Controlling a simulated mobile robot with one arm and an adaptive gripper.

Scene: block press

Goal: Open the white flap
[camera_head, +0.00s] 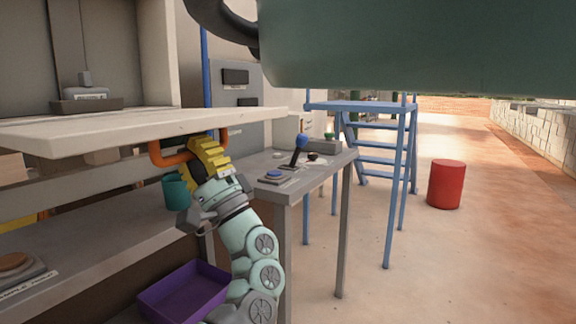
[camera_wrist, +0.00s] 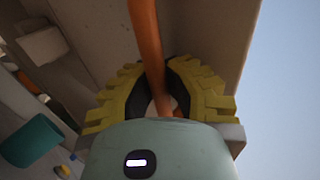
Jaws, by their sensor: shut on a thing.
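The white flap (camera_head: 110,126) stands out roughly level at the left in the head view, and its underside (camera_wrist: 215,30) fills the upper part of the wrist view. An orange handle (camera_head: 168,158) hangs under its front edge. My gripper (camera_head: 208,156), with yellow ridged fingers, is at the handle. In the wrist view, the fingers of my gripper (camera_wrist: 163,88) are closed around the orange bar (camera_wrist: 146,40). Part of the handle is hidden behind the fingers in the head view.
A purple tray (camera_head: 185,292) lies below my arm. A teal cup (camera_head: 176,191) stands on the counter under the flap. A grey table (camera_head: 320,172) with a blue-knobbed lever (camera_head: 301,142) is to the right. Blue steps (camera_head: 375,150) and a red drum (camera_head: 446,184) stand farther right, with open floor around.

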